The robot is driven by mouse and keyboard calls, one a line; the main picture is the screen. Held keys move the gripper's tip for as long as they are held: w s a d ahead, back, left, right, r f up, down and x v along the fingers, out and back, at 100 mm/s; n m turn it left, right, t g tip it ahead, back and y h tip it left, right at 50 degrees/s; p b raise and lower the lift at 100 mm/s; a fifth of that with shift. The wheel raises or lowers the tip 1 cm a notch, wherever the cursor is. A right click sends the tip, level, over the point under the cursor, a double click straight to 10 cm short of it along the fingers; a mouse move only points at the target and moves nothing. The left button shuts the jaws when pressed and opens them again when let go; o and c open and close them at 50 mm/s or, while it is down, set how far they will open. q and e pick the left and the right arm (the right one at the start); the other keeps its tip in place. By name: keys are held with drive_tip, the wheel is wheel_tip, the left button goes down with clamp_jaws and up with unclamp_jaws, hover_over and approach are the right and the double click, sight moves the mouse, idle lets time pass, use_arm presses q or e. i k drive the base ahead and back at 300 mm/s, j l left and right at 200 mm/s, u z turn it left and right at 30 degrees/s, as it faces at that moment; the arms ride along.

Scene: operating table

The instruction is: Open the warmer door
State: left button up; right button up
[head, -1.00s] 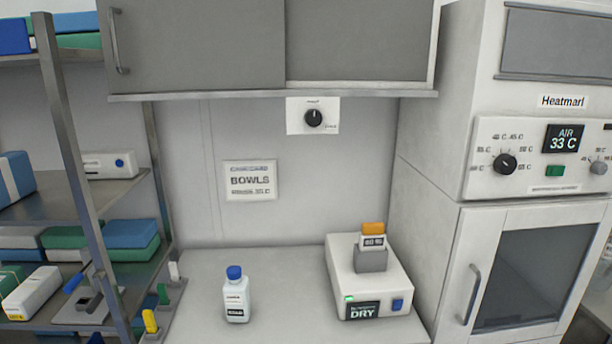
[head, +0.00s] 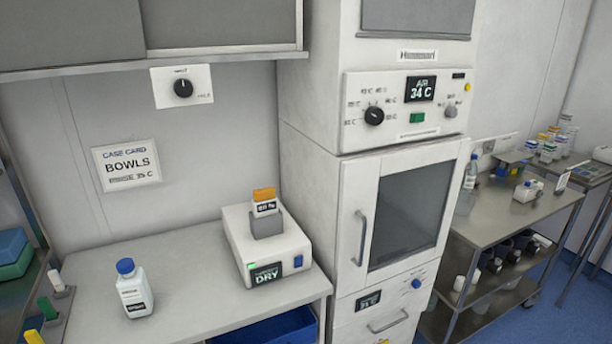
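The warmer (head: 320,175) is a tall white cabinet right of the counter. Its door (head: 362,195) has a white frame, a dark window (head: 410,215) and a vertical grey handle (head: 361,237) on its left side. The door looks shut. Above it, the control panel (head: 352,118) has a black knob (head: 374,116), a green button, a grey knob and a display (head: 420,89) reading AIR 34 C. Neither of my grippers shows in the head view.
A counter (head: 190,290) left of the warmer holds a blue-capped bottle (head: 134,290) and a white box (head: 262,247) marked DRY. A drawer (head: 388,318) is below the door. A steel cart (head: 510,215) with bottles stands to the right.

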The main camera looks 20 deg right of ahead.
sight(358, 178)
drive_tip(key=z, duration=1.25)
